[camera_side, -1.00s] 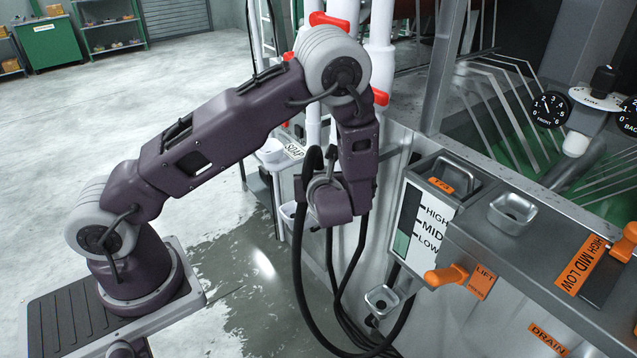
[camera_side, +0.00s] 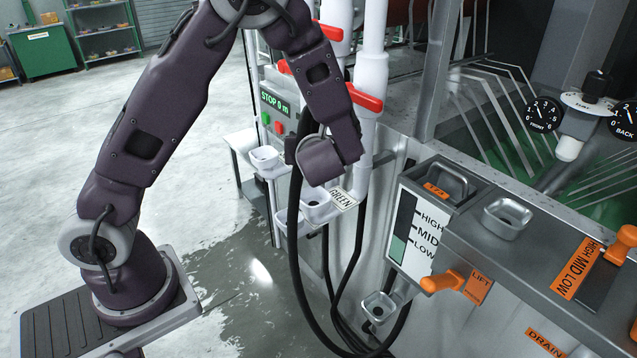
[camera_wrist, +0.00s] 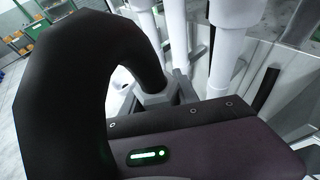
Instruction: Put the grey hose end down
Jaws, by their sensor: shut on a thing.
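My gripper (camera_wrist: 180,88) is shut on the grey hose end (camera_wrist: 154,98) in the wrist view. A thick black hose (camera_wrist: 70,70) rises from the grey end and arches over to the left. In the side view my gripper (camera_side: 292,150) is raised in front of the white pipes, with its fingers mostly hidden. The black hose (camera_side: 293,235) loops up beside it and hangs down to the floor. The grey end cannot be made out in that view. A white cup (camera_side: 317,207) with a GREEN label (camera_side: 343,200) stands just below my gripper.
Another white cup (camera_side: 264,158) is to the left, near a STOP display panel (camera_side: 275,108). White pipes with red valve handles (camera_side: 367,99) stand close behind. Steel cups (camera_side: 380,308) and the level box (camera_side: 418,232) are to the right. Open floor lies left.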

